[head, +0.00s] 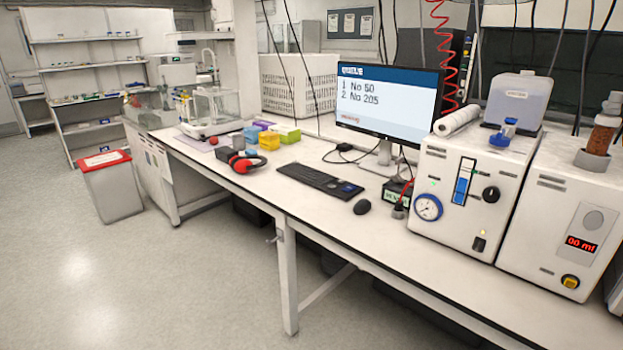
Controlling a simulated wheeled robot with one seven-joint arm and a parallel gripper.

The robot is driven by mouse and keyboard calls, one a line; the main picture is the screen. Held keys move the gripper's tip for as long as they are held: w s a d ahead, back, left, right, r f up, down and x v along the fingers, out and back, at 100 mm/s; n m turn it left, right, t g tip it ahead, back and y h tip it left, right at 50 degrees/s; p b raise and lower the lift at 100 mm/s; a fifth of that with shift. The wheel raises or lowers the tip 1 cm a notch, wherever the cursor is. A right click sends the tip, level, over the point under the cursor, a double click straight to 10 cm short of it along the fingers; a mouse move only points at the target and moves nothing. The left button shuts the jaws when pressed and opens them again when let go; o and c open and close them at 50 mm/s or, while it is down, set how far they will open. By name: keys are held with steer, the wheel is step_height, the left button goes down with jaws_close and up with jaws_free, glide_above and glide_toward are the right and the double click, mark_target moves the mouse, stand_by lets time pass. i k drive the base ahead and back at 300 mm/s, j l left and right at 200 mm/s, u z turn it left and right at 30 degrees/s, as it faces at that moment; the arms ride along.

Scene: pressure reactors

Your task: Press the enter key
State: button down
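A black keyboard (312,179) lies on the white bench in front of the monitor. Its right end has a small bluish patch. The single keys, the enter key among them, are too small to tell apart. The monitor (388,103) shows a list headed "QUEUE" with two lines that seem to read "No 50" and "No 205". My gripper is not in view.
A black mouse (362,207) lies right of the keyboard, and red-black headphones (243,163) lie left of it. White reactor units (470,160) with a gauge stand at right. The bench's front edge (285,211) and the floor before it are clear.

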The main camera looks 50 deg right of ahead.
mark_target(348, 189)
steer(key=i+j+z, duration=0.2)
steer(key=i+z, duration=0.3)
steer(key=i, duration=0.2)
steer(key=i+j+z, duration=0.45)
steer(key=i, duration=0.2)
steer(key=i+j+z, duration=1)
steer(key=j, duration=0.5)
